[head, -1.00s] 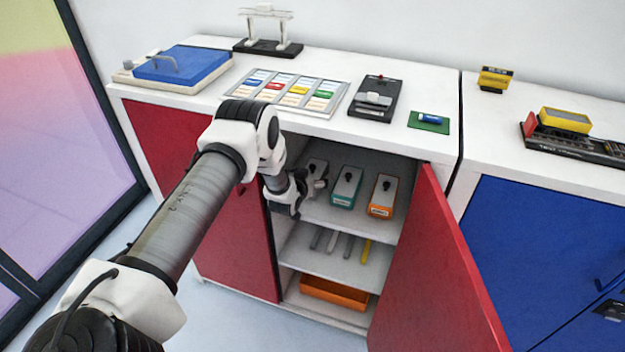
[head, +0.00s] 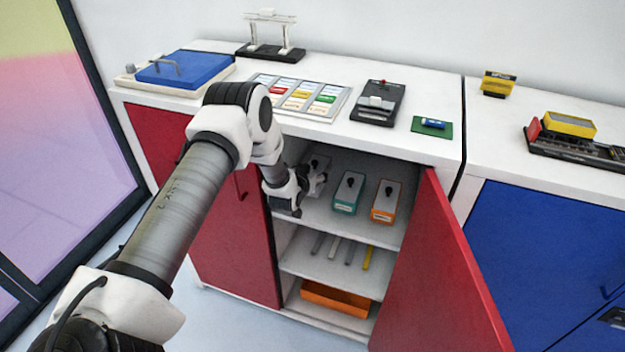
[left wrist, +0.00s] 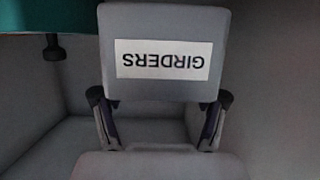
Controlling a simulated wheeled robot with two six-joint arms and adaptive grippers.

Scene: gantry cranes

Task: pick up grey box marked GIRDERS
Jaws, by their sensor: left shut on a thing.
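The grey box marked GIRDERS (head: 317,161) is at the left of the cabinet's upper shelf in the head view, partly hidden by my left gripper (head: 318,183). In the left wrist view, the box (left wrist: 165,92) fills the upper middle, its white GIRDERS label upside down. The fingers of my left gripper (left wrist: 160,100) are on both sides of the box, shut on it. I cannot tell whether the box touches the shelf. My right gripper is not in view.
A teal box (head: 348,194) and an orange box (head: 385,201) stand to the right on the same shelf. The red cabinet door (head: 432,265) is open on the right. Several bars lie on the lower shelf (head: 315,264), above an orange bin (head: 336,299).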

